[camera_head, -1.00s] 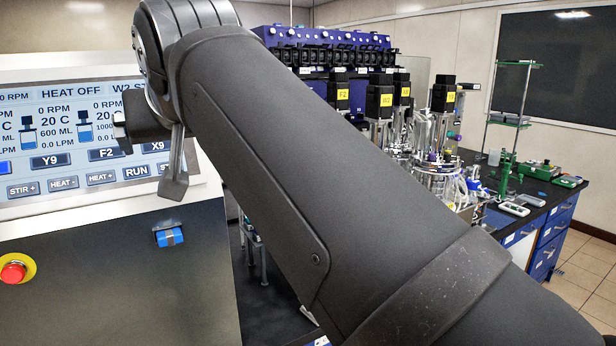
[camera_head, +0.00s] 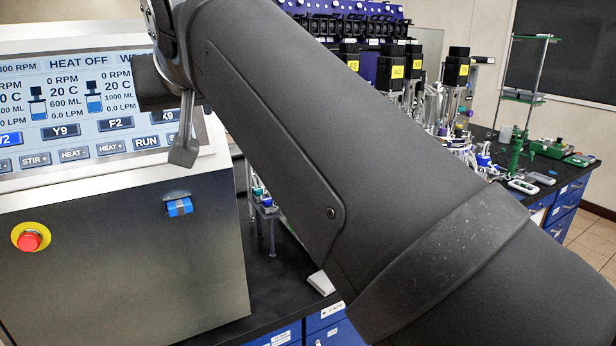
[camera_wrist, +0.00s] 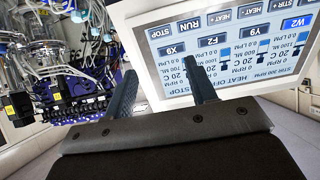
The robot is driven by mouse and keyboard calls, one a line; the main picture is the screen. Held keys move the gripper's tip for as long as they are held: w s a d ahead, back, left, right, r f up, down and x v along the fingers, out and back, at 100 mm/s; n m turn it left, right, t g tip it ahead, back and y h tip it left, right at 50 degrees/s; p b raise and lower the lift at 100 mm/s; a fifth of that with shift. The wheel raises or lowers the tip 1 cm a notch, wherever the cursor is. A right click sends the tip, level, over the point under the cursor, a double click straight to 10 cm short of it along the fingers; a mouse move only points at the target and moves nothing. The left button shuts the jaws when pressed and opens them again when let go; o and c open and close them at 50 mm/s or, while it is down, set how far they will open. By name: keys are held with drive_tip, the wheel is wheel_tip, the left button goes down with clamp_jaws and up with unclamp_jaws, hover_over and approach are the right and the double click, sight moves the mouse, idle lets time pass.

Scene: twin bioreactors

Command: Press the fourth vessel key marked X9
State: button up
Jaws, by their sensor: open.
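The key marked X9 (camera_wrist: 171,49) is the end key of the row with W2 (camera_wrist: 297,22), Y9 (camera_wrist: 256,30) and F2 (camera_wrist: 213,40) on the control screen, upside down in the wrist view. W2 is lit bright blue; X9 is dark. My gripper (camera_wrist: 163,73) is open and empty, its two fingers apart, with X9 appearing between and beyond their tips. I cannot tell the gap to the screen.
Bioreactor vessels with yellow labels (camera_head: 390,70) stand on the bench to the right. RUN (camera_head: 146,142) and other keys lie just below the vessel keys.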

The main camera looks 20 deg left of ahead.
clamp_jaws()
idle(1.3)
